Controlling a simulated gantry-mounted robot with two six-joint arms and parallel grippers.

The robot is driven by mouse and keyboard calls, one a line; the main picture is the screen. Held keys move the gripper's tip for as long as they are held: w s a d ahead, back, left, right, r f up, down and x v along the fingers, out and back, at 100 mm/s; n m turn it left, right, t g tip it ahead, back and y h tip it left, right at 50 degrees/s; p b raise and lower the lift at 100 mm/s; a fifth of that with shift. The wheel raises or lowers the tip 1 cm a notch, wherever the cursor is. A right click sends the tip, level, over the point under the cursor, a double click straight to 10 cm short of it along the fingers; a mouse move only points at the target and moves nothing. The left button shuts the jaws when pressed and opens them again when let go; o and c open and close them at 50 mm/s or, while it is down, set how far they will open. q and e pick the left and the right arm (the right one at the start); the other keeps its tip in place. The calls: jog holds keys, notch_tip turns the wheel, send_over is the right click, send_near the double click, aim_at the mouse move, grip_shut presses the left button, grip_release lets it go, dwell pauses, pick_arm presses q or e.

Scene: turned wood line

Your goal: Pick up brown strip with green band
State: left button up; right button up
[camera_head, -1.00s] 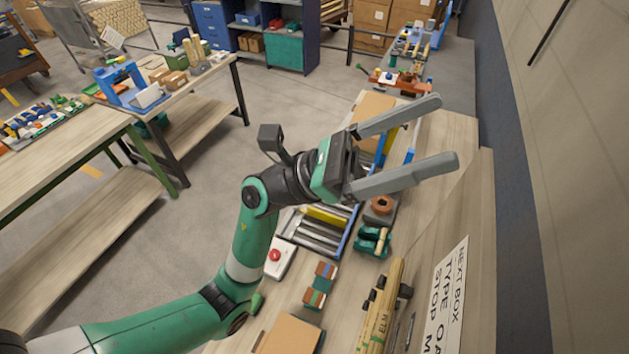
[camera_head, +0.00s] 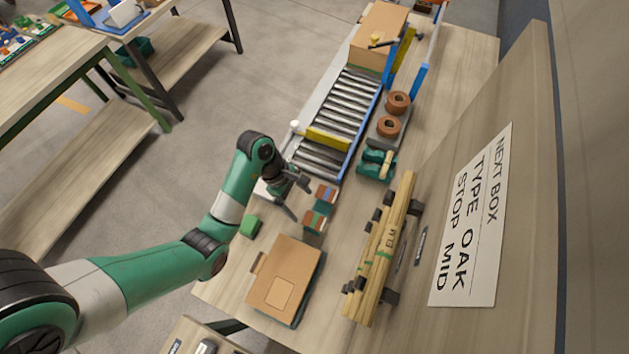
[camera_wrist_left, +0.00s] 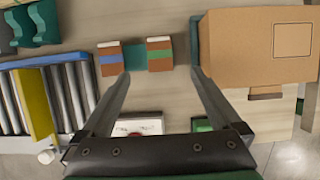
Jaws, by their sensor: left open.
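A dark green holder (camera_wrist_left: 135,60) shows between the strips. My left gripper (camera_head: 301,201) is open and empty, just left of the strips in the head view. Whether its fingers touch anything is unclear. My right gripper is not in view.
A cardboard box (camera_head: 283,280) lies near the strips. A roller conveyor (camera_head: 345,100) runs up behind them, with a yellow bar (camera_head: 328,139) across it. Long wooden sticks (camera_head: 382,255) lie on a rack at right. A small green block (camera_head: 250,226) is on the near bench edge.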

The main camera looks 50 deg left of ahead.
pick_arm(q)
send_near(314, 221)
jog(key=shift+x, duration=1.1)
jog(key=b+x, duration=0.2)
jog(key=x, duration=0.3)
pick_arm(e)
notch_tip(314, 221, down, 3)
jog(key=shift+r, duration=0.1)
pick_arm(q)
jog(key=c, duration=1.4)
jog(key=shift+r, duration=0.1)
